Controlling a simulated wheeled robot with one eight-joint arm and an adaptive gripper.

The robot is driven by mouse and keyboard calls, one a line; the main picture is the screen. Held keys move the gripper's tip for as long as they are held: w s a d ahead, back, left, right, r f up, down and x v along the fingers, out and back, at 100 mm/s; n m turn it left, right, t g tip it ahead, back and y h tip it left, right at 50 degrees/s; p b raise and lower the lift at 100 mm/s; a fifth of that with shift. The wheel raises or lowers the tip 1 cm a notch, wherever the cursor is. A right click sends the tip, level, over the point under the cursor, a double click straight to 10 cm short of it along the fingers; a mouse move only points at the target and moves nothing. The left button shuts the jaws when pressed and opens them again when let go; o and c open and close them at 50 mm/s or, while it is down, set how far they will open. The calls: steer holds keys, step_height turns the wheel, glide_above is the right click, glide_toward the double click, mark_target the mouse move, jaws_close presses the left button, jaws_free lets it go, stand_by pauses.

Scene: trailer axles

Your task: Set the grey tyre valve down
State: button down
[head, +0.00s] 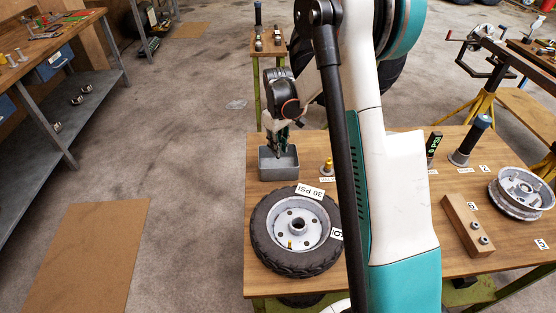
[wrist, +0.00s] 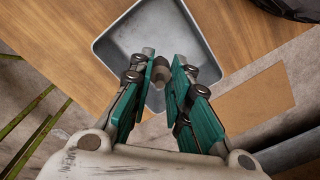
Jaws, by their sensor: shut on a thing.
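My gripper (head: 279,143) is low over the grey metal tray (head: 279,174) at the back left corner of the wooden table. In the wrist view my gripper (wrist: 165,72) has its teal fingers closed on a small grey piece, the grey tyre valve (wrist: 161,74). Only part of the valve shows between the fingertips. The tray (wrist: 125,45) lies beneath them, and its visible floor looks empty. In the head view the valve is too small to make out, and I cannot tell whether it touches the tray floor.
A wooden block (head: 462,220), a bare wheel hub (head: 520,190) and a dark-handled tool (head: 472,139) are farther right.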

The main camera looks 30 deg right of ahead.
steer(key=shift+f+b, duration=0.65)
steer(key=shift+f, duration=1.95)
steer(key=shift+f, duration=0.1)
steer(key=c, duration=1.5)
jaws_free()
